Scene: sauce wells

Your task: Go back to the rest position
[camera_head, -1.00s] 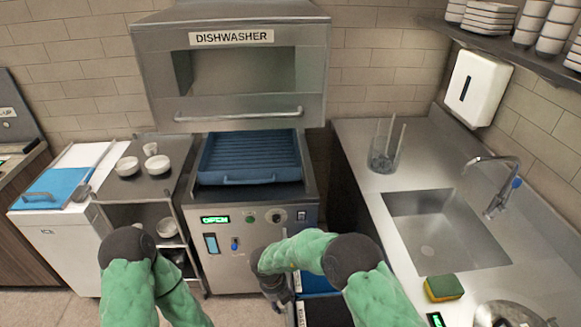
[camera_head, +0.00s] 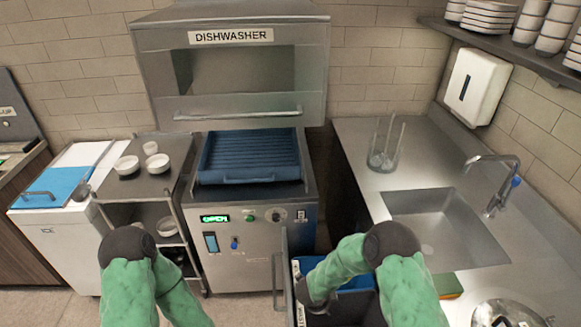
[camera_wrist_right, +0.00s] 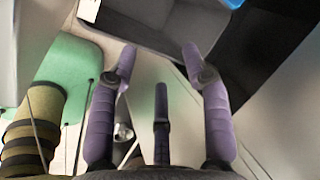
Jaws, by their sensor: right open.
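My right arm reaches in from the lower right of the head view and bends down over an open pull-out by the dishwasher. Its hand end is low there, and its fingers cannot be made out. In the right wrist view my right gripper (camera_wrist_right: 160,60) has its purple fingers spread apart, with nothing between them. My left arm shows at the lower left of the head view, elbow up. Its gripper is out of the picture.
The open pull-out (camera_head: 279,270) with blue and dark bins lies under my right arm. The dishwasher (camera_head: 250,262) is open with a blue rack (camera_head: 250,158). A cart (camera_head: 152,185) with white bowls stands left, a sink (camera_head: 440,232) right. A sponge (camera_head: 446,285) is partly behind my right arm.

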